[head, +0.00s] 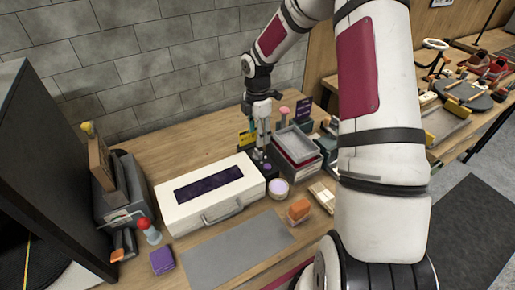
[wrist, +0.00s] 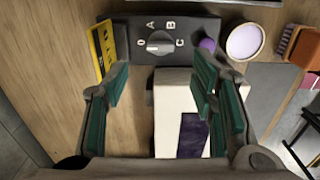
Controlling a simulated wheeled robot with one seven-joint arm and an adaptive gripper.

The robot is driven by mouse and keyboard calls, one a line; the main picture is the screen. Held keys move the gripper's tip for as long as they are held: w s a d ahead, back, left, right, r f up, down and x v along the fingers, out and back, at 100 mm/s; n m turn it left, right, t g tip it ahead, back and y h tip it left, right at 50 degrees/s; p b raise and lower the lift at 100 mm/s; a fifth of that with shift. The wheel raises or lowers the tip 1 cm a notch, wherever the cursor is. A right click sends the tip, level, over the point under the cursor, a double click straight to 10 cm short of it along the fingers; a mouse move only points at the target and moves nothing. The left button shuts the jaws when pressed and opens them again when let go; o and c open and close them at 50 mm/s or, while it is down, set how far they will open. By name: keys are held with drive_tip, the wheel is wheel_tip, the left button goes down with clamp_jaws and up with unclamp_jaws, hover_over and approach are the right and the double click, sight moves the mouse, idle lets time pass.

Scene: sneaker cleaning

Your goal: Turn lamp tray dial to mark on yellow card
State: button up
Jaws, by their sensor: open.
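The dial (wrist: 158,42) is a grey round knob on a dark control box (wrist: 190,76), marked 0, A, B and C around it. Its grip bar lies roughly level, between 0 and C; I cannot tell which end is the pointer. A yellow card (wrist: 103,48) stands at the left of the box; its mark is unreadable. The card also shows in the head view (head: 245,138). My gripper (wrist: 161,82) is open and empty, its green-padded fingers apart on either side below the dial. In the head view my gripper (head: 262,135) points down over the box, hiding the dial.
A white case (head: 185,212) with a dark purple panel lies beside the box. A purple knob (wrist: 207,45) and a round lavender-topped tub (wrist: 245,41) are right of the dial. Stacked trays (head: 297,143) stand close to my gripper. A grey mat (head: 240,250) lies clear in front.

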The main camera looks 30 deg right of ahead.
sight(258, 151)
wheel_tip(258, 151, down, 8)
drive_tip(key=shift+r+p, duration=0.1)
drive_tip(key=shift+p, duration=0.3)
drive_tip(key=c, duration=1.1)
